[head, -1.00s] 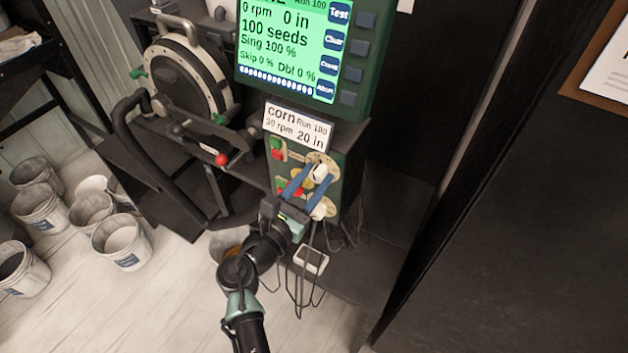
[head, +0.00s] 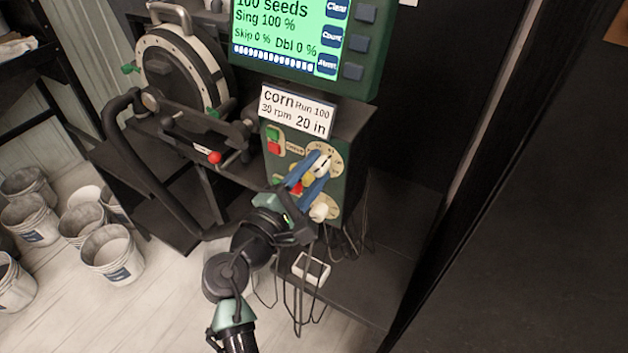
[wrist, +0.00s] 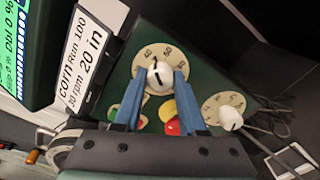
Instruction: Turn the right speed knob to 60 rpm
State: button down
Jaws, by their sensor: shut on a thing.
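A green control panel (head: 335,190) carries two pale round dials with white knobs, one above the other in the head view. The upper knob (head: 321,165) has a dark pointer line, and its dial (wrist: 146,54) bears numbers around the rim. My gripper (wrist: 159,74) is shut on this knob, one blue finger on each side; it shows in the head view too (head: 309,172). In the wrist view the pointer line runs roughly up and down; I cannot read the exact number. The lower knob (head: 319,211) sits apart from the fingers, at right in the wrist view (wrist: 230,118).
Green and red buttons (head: 274,140) sit left of the upper dial. Yellow and red buttons (wrist: 170,115) lie between my fingers. A label card (head: 297,111) reads corn, 30 rpm, 20 in. A lit screen (head: 285,35) is above. Cables (head: 300,300) hang below the panel.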

jog(key=m+b, duration=0.4)
jog(key=shift+f+m, duration=0.2)
jog(key=shift+m, duration=0.1)
jog(key=m+b, duration=0.4)
jog(key=shift+m, duration=0.3)
jog(key=m+b, duration=0.4)
jog(key=shift+m, duration=0.3)
jog(key=shift+r+m+b, duration=0.25)
jog(key=shift+m+b, duration=1.5)
jog(key=shift+m, duration=0.05)
jog(key=shift+c, duration=2.4)
grip_release()
jog(key=shift+s, duration=0.1)
